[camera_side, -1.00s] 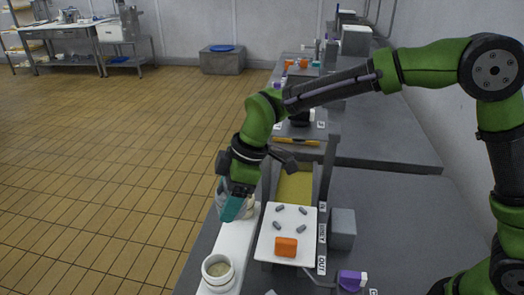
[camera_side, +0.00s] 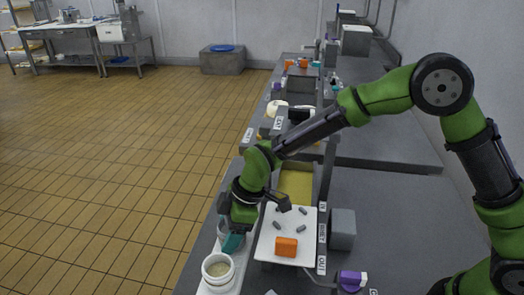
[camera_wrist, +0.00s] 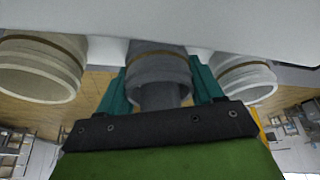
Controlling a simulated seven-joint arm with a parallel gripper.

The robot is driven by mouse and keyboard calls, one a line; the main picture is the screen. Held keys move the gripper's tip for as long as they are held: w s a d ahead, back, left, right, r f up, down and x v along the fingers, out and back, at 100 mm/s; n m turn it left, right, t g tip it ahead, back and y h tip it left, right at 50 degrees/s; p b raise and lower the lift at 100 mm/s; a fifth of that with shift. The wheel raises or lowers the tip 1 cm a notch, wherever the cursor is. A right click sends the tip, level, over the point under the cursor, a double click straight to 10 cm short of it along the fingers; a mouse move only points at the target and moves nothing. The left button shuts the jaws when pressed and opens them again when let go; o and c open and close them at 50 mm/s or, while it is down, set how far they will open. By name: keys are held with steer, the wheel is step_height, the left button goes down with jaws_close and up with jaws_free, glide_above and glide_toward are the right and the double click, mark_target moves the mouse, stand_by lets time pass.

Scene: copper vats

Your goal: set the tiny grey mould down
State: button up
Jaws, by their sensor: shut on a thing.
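The tiny grey mould (camera_wrist: 158,72) is between the teal fingers of my gripper (camera_wrist: 162,92), which is shut on it. The wrist picture is upside down, and the mould's far end meets or nearly meets the white board (camera_wrist: 215,18); I cannot tell whether it touches. In the side view my gripper (camera_side: 232,242) is low over the board's strip, and the grey mould (camera_side: 222,229) is partly hidden beside the teal fingers. A white mould (camera_side: 217,270) stands nearer the camera on the strip.
In the wrist view, a cream mould (camera_wrist: 40,68) is left of the grey one and a whitish mould (camera_wrist: 246,80) close on its right. A white tray (camera_side: 270,250) with an orange block (camera_side: 286,247) and small grey pegs (camera_side: 300,228) lies right of my gripper. A grey box (camera_side: 342,229) stands beyond.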

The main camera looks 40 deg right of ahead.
steer(key=shift+f, duration=0.15)
steer(key=o, duration=1.1)
steer(key=v, duration=1.2)
steer(key=s+d+r+m+t+h, duration=0.1)
steer(key=s+d+r+m, duration=0.3)
steer(key=d, duration=0.2)
steer(key=s+d+r+m+t, duration=0.2)
steer(key=s+d+r+m, duration=0.15)
steer(key=d, duration=0.25)
steer(key=s+d+r+m+t+h, duration=0.1)
steer(key=s+d+m+t, duration=0.1)
steer(key=s+d+m, duration=0.6)
steer(key=shift+s+d+r+m, duration=0.2)
steer(key=shift+s+m, duration=0.85)
steer(key=shift+s, duration=0.05)
